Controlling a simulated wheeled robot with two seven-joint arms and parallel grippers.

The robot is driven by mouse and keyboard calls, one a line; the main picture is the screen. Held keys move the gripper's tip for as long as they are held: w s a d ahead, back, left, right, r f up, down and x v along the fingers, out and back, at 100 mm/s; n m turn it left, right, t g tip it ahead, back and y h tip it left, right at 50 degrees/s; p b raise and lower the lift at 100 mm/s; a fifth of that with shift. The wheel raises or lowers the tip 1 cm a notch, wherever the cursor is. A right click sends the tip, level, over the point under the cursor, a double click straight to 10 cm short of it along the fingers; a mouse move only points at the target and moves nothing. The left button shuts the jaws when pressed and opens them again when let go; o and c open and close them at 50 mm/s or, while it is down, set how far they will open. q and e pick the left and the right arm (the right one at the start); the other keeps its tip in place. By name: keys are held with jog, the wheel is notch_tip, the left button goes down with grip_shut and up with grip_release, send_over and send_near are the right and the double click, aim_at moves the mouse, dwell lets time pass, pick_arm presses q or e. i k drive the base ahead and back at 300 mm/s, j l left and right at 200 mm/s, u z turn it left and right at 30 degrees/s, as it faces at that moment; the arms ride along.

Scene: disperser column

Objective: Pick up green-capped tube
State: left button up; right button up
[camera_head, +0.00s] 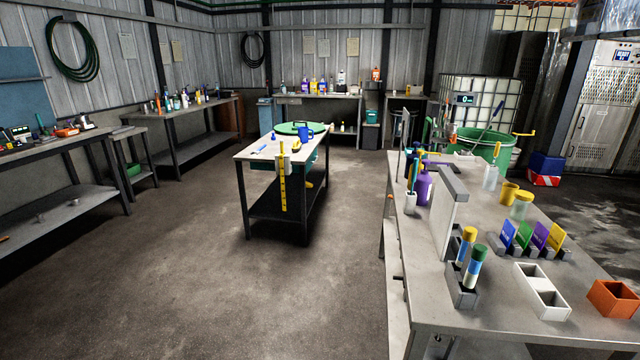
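The green-capped tube (475,267) stands in a grey holder (462,290) near the front left edge of the workbench at the right. Its cap is dark green and its body is blue and white. A yellow-capped tube (466,246) stands just behind it in the same holder. The lower ends of both tubes are hidden by the holder. Neither of my grippers shows in the head view.
The workbench (420,318) also carries a white two-part box (541,291), an orange box (615,298), coloured cards (532,236) in a stand and an upright grey panel (447,215). Open floor (290,290) lies left of it. A smaller table (262,150) stands beyond.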

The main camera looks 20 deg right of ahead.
aim_at(479, 253)
jog(key=z, duration=1.3)
